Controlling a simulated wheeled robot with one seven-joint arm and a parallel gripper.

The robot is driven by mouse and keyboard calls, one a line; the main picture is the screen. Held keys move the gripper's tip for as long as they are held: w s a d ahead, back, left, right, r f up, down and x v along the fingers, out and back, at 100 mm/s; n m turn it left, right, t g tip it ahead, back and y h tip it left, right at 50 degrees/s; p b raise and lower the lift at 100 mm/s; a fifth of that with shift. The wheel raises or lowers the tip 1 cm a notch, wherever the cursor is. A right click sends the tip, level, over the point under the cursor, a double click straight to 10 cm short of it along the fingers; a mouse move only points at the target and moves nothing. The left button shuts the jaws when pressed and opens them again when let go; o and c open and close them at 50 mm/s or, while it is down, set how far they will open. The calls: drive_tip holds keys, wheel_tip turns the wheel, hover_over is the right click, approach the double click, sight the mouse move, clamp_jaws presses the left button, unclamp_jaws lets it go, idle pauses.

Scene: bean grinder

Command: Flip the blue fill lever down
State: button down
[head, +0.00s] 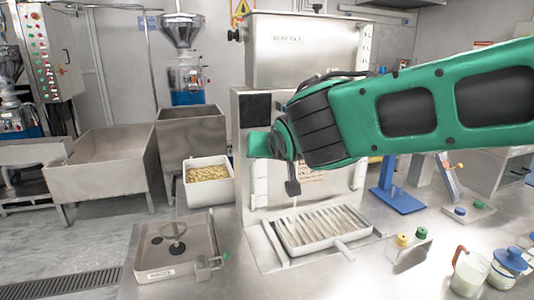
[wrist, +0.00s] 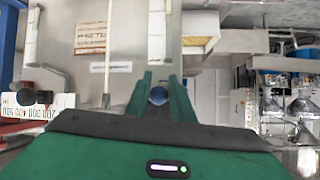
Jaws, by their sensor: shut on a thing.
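A round blue end, which looks like the blue fill lever (wrist: 159,96), sits between the two green fingers of my gripper (wrist: 159,84) in the wrist view. The fingers are shut on it. The rest of the lever is hidden by the fingers and the hand. In the head view, my green arm reaches in from the right across the front of the steel machine (head: 290,50). The hand's green end (head: 259,144) shows at the machine's front, but the fingertips and the lever cannot be made out there.
A white bin of beans (head: 208,190) stands left. A blue stand (head: 397,198), a cup (head: 468,272) and a blue-lidded jar (head: 508,266) stand right.

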drive_tip(key=shift+d+f, duration=0.15)
drive_tip(key=shift+d, duration=0.05)
drive_tip(key=c, duration=1.6)
unclamp_jaws()
drive_tip(key=shift+w, duration=0.15)
drive_tip(key=shift+o, duration=0.2)
drive_tip(key=shift+a, duration=0.1)
drive_tip(key=shift+s+r, duration=0.35)
drive_tip(key=shift+s, duration=0.1)
drive_tip(key=v, duration=0.9)
drive_tip(key=shift+s, duration=0.35)
